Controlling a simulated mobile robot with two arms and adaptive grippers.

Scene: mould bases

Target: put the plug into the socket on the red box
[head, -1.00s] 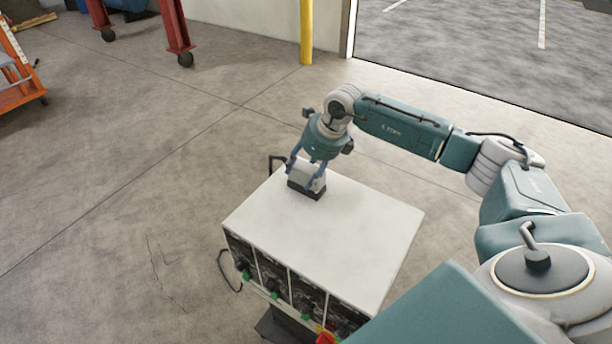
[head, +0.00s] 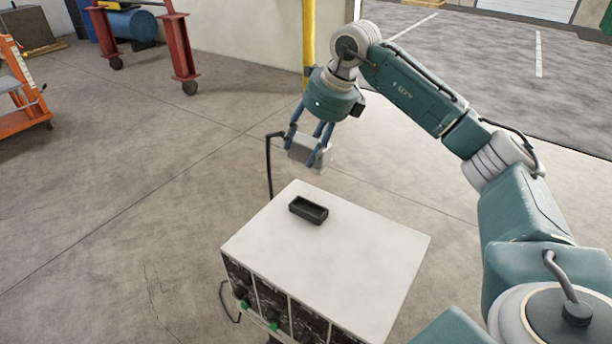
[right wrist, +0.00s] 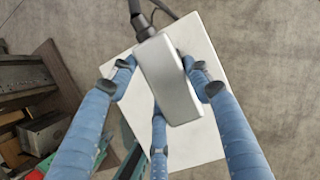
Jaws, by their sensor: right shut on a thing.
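The plug (head: 306,152) is a pale grey block with a dark cable (head: 269,168) leaving its left end. My right gripper (head: 308,148) is shut on it and holds it in the air above and behind the white-topped cabinet. In the right wrist view the plug (right wrist: 168,82) sits between the blue fingers, with its cable running off at the top. An empty black holder (head: 308,210) lies on the cabinet top, below the plug. I cannot make out the red box or its socket in these views. My left gripper is out of view.
The white cabinet top (head: 345,245) is otherwise bare, with green knobs on its front. The concrete floor at left is largely clear.

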